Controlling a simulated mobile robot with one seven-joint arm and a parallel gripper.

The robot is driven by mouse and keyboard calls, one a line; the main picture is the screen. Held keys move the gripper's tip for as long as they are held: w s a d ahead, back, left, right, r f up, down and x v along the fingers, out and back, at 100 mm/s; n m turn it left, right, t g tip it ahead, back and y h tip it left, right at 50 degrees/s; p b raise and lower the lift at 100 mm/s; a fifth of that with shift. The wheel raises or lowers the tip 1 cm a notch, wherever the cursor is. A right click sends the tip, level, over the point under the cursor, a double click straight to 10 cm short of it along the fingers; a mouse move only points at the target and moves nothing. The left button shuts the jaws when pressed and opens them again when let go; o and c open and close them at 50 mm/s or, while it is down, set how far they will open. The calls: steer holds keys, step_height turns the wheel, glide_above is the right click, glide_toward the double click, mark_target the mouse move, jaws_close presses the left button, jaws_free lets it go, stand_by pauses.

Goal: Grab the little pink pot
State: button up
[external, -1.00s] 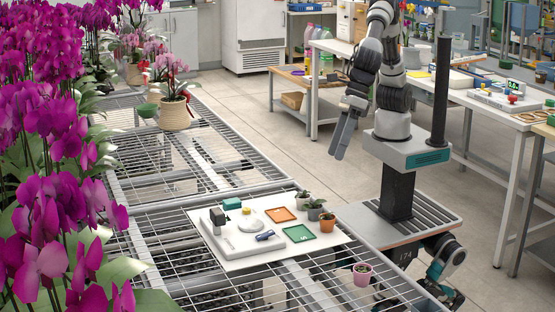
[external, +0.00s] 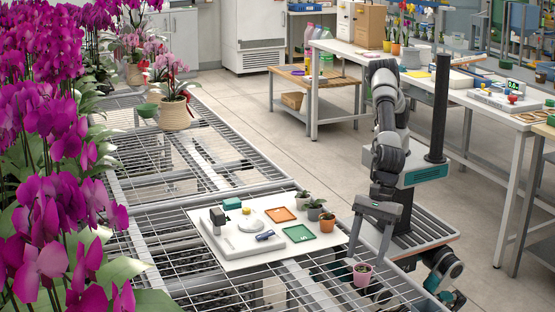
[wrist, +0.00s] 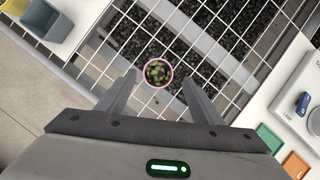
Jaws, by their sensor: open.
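The little pink pot (external: 362,274) stands upright on the wire-mesh bench near its right edge, with a small green plant in it. In the wrist view the pot (wrist: 158,86) shows from above as a pink rim around green leaves, ahead of the fingertips and about midway between them. My gripper (external: 366,248) is above the pot and points down. In the wrist view my gripper (wrist: 160,80) is open, with one finger on each side and nothing held.
A white board (external: 237,266) with a scale, an orange tray (external: 280,215), a green tray (external: 298,233) and several small potted plants lies left of my arm. The mesh (wrist: 215,75) around the pink pot is clear.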

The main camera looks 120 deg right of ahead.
mark_target(363, 270)
steer(key=x, duration=0.1)
steer(key=b+x, duration=0.1)
steer(key=x, duration=0.3)
steer(key=shift+s+f, duration=0.25)
steer(key=shift+w+a+f, duration=0.2)
steer(key=shift+f, duration=0.2)
steer(key=shift+c, duration=0.3)
steer(key=c, duration=1)
